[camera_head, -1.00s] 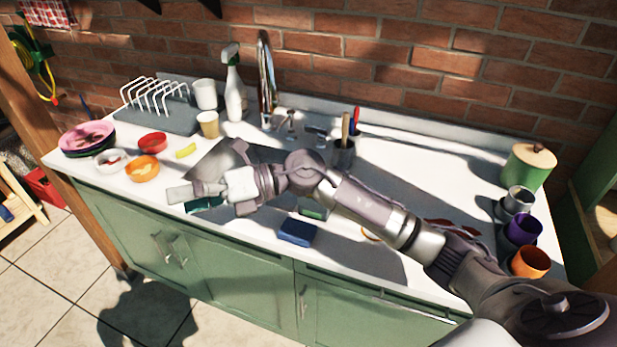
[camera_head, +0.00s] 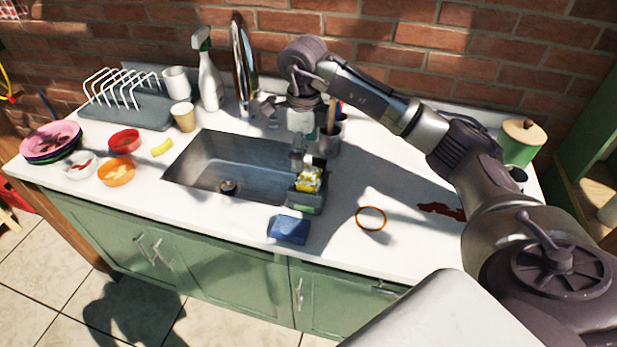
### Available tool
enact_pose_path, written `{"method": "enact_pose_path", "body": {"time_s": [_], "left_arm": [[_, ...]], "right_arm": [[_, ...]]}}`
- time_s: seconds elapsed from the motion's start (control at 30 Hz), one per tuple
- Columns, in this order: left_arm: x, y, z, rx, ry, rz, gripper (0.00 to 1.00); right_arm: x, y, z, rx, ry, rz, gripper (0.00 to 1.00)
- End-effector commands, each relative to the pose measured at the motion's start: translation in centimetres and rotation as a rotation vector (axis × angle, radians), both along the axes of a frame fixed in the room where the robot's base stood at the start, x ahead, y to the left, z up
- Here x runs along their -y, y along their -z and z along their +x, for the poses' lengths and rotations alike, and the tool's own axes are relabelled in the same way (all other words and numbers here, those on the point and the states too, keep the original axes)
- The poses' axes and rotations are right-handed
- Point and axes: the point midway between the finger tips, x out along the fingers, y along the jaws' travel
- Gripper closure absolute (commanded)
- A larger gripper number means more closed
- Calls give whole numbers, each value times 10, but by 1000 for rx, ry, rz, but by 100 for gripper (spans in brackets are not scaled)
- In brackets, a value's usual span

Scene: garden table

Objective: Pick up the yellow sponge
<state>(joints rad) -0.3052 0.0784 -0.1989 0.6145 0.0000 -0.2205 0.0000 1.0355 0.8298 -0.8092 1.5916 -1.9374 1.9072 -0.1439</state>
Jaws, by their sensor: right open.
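The yellow sponge (camera_head: 309,180) stands in a small green holder (camera_head: 307,202) at the right front edge of the sink. My right gripper (camera_head: 299,158) points down just above and slightly left of the sponge. It is open, and I cannot tell whether its fingers touch the sponge. The far side of the holder is partly hidden by the gripper. My left gripper is out of view.
A blue sponge (camera_head: 290,229) lies in front of the holder. The metal sink (camera_head: 235,160) is to the left, with the tap (camera_head: 243,65) behind. A utensil cup (camera_head: 329,138) stands close behind the gripper. An orange ring (camera_head: 371,218) lies on the right counter.

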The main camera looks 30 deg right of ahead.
Motion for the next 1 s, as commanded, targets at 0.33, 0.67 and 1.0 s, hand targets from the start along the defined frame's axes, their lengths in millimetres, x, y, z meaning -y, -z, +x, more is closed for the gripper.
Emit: {"method": "enact_pose_path", "body": {"time_s": [0.33,0.67,1.0], "left_arm": [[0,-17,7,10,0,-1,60],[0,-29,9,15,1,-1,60],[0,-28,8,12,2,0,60]], "right_arm": [[4,30,-5,-5,0,0,0],[7,67,-7,1,-1,2,0],[7,68,-7,2,-1,1,25]]}}
